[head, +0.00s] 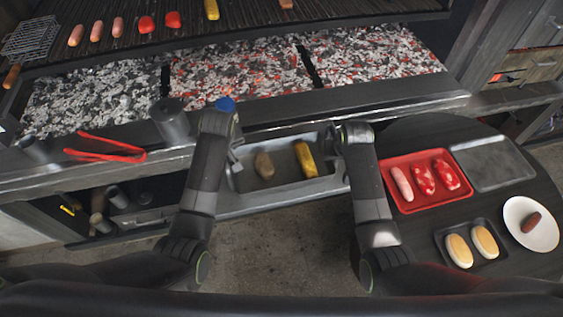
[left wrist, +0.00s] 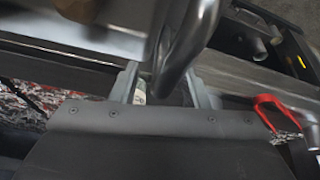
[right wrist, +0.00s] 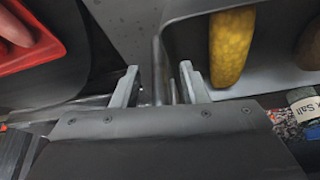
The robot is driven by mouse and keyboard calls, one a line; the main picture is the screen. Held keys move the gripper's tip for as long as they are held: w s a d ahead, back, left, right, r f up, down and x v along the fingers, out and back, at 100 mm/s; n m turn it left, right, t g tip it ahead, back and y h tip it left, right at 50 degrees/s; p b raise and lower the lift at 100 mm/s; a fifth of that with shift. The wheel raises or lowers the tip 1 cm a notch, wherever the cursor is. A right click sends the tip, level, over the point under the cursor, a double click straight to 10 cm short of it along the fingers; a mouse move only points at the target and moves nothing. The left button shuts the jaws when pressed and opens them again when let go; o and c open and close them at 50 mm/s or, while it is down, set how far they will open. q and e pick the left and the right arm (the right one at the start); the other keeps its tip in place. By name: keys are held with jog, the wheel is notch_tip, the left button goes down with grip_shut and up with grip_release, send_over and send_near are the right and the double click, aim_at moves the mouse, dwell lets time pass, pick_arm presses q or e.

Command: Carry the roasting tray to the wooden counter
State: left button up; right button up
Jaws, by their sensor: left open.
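The grey roasting tray (head: 283,183) sits low in front of the grill, holding a brown potato (head: 264,165) and a yellow corn cob (head: 305,159). My left gripper (head: 236,158) is at the tray's left end. In the left wrist view its fingers (left wrist: 163,90) stand apart with the metal handle between or just above them. My right gripper (head: 330,140) is at the right end. In the right wrist view its fingers (right wrist: 158,85) are spread either side of a thin handle bar, with gaps visible. I cannot tell which surface is the wooden counter; wooden cabinetry (head: 535,68) shows at upper right.
The grill's ember bed (head: 240,75) lies behind the tray. Red tongs (head: 105,150) and a metal cup (head: 171,120) are on its front ledge. At right a dark round table (head: 420,215) holds a red tray (head: 405,205), a bun tray (head: 446,262) and a white plate (head: 517,210).

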pick_arm(q)
grip_shut()
pick_arm(e)
grip_shut()
pick_arm(q)
jog(key=shift+w+r, duration=0.1)
jog(key=shift+r, duration=0.15)
pick_arm(e)
jog(key=shift+r, duration=0.2)
